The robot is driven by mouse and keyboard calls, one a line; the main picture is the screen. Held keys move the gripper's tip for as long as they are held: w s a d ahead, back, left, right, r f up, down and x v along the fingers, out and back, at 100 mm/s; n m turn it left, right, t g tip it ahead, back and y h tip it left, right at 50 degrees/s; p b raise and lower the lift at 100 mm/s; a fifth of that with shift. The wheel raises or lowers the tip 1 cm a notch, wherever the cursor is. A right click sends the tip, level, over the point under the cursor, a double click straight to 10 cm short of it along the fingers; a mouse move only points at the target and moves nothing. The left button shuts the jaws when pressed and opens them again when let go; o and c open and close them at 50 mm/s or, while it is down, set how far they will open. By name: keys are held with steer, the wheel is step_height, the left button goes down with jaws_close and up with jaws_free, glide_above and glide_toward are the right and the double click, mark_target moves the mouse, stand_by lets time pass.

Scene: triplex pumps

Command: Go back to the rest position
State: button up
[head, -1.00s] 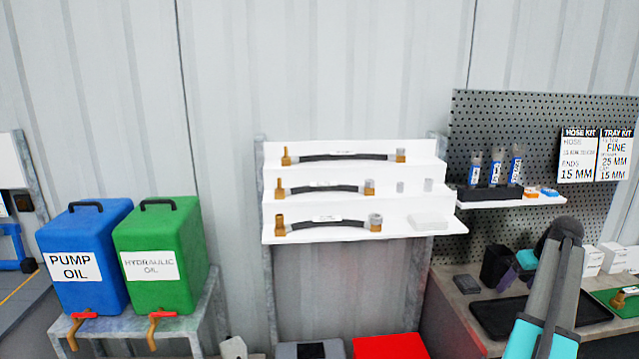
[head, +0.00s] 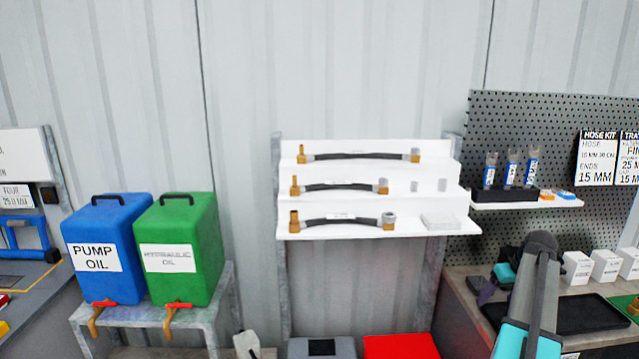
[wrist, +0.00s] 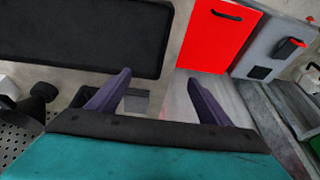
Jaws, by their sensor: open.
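My arm reaches up from the lower right of the head view. My gripper (head: 486,291) shows there only in part, as a purple finger and a teal piece beside the arm link, over the workbench. In the wrist view my gripper (wrist: 162,85) has its two purple fingers spread wide apart, with nothing between them. Below the fingers lie bench and floor, with the black tray (wrist: 90,35) at upper left and the red box (wrist: 215,42) at upper middle.
A white stepped shelf (head: 345,232) holds hoses with brass fittings. Blue (head: 105,250) and green (head: 180,250) oil cans stand on a stand at left. The workbench at right has a black tray (head: 590,315), white boxes (head: 606,265) and a pegboard (head: 560,110).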

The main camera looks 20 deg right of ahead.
steer(key=w+a+f+g, duration=0.1)
steer(key=w+a+f, duration=0.35)
steer(key=a, duration=0.45)
steer(key=w+a+f+n+y, duration=0.1)
steer(key=w+a+f, duration=0.3)
steer(key=a, duration=0.5)
steer(key=w+a+f+g, duration=0.1)
steer(key=w+a+f, duration=0.3)
steer(key=a, duration=0.5)
steer(key=s+a+f+n+g, duration=0.1)
steer(key=s+a+f, duration=0.3)
steer(key=a, duration=0.7)
steer(key=s+a+f+n, duration=0.15)
steer(key=a+f, duration=0.45)
steer(key=a, duration=0.6)
steer(key=s+a+f+g, duration=0.1)
steer(key=s+a+f, duration=0.3)
steer(key=a, duration=0.7)
steer(key=s+f+g, duration=0.3)
steer(key=s+f, duration=0.6)
steer(key=s, duration=0.3)
steer(key=s+f+g, duration=0.2)
steer(key=s+f, duration=0.8)
steer(key=s, duration=0.3)
steer(key=shift+g, duration=0.4)
steer(key=shift+a, duration=0.15)
